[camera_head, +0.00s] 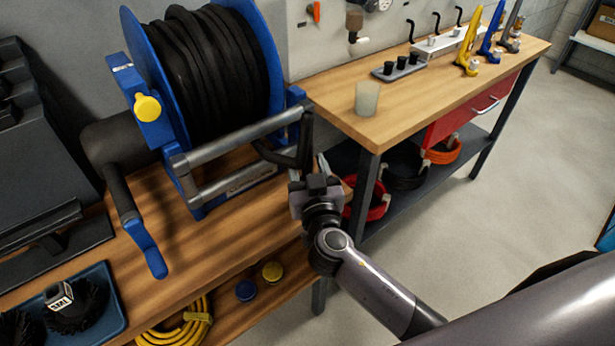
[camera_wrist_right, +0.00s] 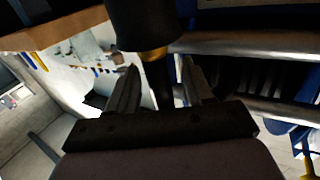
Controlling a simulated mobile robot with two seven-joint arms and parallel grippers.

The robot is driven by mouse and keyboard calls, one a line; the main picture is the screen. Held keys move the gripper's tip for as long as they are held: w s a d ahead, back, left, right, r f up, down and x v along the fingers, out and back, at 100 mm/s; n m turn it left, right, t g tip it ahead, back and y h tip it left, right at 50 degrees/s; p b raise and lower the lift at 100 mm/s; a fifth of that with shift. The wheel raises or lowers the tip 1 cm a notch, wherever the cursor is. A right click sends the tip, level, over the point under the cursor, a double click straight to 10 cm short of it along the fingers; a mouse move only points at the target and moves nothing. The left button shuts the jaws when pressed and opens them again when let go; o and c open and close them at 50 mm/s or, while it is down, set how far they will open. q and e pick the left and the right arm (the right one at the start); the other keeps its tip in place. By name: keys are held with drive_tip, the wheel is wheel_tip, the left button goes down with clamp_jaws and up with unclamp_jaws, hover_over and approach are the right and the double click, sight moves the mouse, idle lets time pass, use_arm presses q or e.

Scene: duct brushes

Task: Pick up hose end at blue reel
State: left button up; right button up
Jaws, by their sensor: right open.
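The blue reel (camera_head: 143,60) stands on the left wooden bench, wound with black hose (camera_head: 222,62). A short dark length of hose (camera_head: 284,157) hangs at the reel's front right, by the roller bars. My right gripper (camera_head: 314,172) is beside it, partly covering it. In the right wrist view, a thick black hose end with a brass ring (camera_wrist_right: 150,30) tapers to a narrow black part between the open fingers of my right gripper (camera_wrist_right: 160,85). Gaps show on both sides; contact cannot be told. My left gripper is not in view.
A blue crank handle (camera_head: 146,248) sticks out at the reel's front left. A blue tray (camera_head: 112,325) with black brushes is at lower left. The right workbench (camera_head: 405,112) bears a cup (camera_head: 366,98) near its corner. Open floor lies at right.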

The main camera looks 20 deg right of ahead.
clamp_jaws()
drive_tip(key=shift+r, duration=0.2)
